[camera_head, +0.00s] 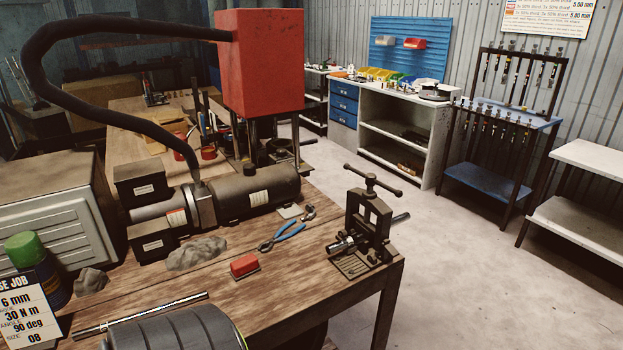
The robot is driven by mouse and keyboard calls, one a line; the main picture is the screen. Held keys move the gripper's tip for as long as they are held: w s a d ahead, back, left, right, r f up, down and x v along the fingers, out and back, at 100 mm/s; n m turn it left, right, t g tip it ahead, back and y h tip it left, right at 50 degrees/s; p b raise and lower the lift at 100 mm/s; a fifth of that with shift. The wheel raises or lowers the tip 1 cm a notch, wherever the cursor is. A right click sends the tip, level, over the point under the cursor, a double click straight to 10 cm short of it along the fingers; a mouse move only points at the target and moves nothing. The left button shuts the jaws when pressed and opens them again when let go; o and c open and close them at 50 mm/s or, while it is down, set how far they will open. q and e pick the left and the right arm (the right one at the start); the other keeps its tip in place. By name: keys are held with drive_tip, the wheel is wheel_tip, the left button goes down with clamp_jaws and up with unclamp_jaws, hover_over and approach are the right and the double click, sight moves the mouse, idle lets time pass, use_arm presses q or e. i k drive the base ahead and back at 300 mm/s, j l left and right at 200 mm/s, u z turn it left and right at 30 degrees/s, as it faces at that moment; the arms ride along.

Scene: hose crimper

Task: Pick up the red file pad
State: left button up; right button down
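The red file pad (244,264) is a small red block with a dark underside. It lies flat on the wooden workbench (262,299), in the lower middle of the head view, with its top uncovered. Blue-handled pliers (281,236) lie a little behind it and to its right. A crumpled grey rag (197,253) lies to its left. Neither of my grippers shows in this view.
A dark vise (368,225) stands at the bench's right corner, clamping a metal piece. A large motor unit (250,191) is behind. Bare wood surrounds the pad's front.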

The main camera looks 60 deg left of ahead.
sight(245, 267)
drive_tip(key=u, duration=2.25)
